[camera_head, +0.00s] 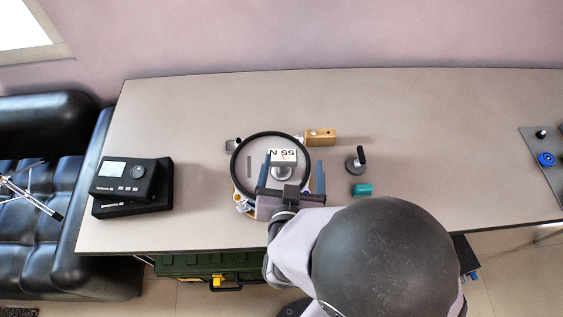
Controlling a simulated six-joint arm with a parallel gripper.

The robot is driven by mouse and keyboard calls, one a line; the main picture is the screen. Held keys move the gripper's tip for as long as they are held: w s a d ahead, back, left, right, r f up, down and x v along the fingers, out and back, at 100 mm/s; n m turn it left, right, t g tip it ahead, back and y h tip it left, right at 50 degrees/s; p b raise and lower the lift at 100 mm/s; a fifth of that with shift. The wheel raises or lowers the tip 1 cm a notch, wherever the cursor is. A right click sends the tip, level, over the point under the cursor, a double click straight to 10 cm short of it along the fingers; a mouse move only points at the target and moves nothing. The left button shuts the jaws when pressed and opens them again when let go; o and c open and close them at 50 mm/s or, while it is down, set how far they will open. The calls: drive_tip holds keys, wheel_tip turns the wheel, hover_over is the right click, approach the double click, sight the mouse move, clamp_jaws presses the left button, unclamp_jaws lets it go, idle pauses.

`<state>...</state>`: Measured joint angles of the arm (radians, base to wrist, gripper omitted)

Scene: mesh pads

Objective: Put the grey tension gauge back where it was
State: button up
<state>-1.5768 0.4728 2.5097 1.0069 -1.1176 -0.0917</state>
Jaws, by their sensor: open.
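The grey tension gauge (283,169) has a pale face that reads "55 N" upside down. It appears within the outline of a round black-rimmed mesh frame (235,165) in the middle of the table. My gripper (293,174) is open above the frame, one blue finger on each side of the gauge as seen from here. The gauge sits closer to the left finger. I cannot tell the height of the fingers above the gauge. The gripper body and arm hide the near part of the frame.
A grey disc with a black handle (356,161) and a teal cylinder (362,190) stand right. Stacked black devices (131,183) lie left. A panel with knobs (543,176) is far right. Table right of centre is clear.

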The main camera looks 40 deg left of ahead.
sight(281, 156)
drive_tip(key=shift+n+g+y, duration=0.3)
drive_tip(key=shift+n+g, duration=0.2)
drive_tip(key=shift+n, duration=0.3)
drive_tip(key=shift+w+a+f+p, duration=0.4)
drive_tip(key=shift+a+f, duration=0.3)
drive_tip(key=shift+a, duration=0.25)
drive_tip(key=shift+w+a+f+p, duration=0.25)
drive_tip(key=shift+w+a+f, duration=0.3)
drive_tip(key=shift+a, duration=0.4)
drive_tip(key=shift+w+a+f+p, duration=0.35)
drive_tip(key=shift+a+f, duration=0.45)
drive_tip(key=shift+a, duration=0.15)
drive_tip(key=shift+r, duration=0.1)
drive_tip(key=c, duration=1.7)
drive_tip(key=shift+r, duration=0.1)
drive_tip(key=shift+r, duration=4.95)
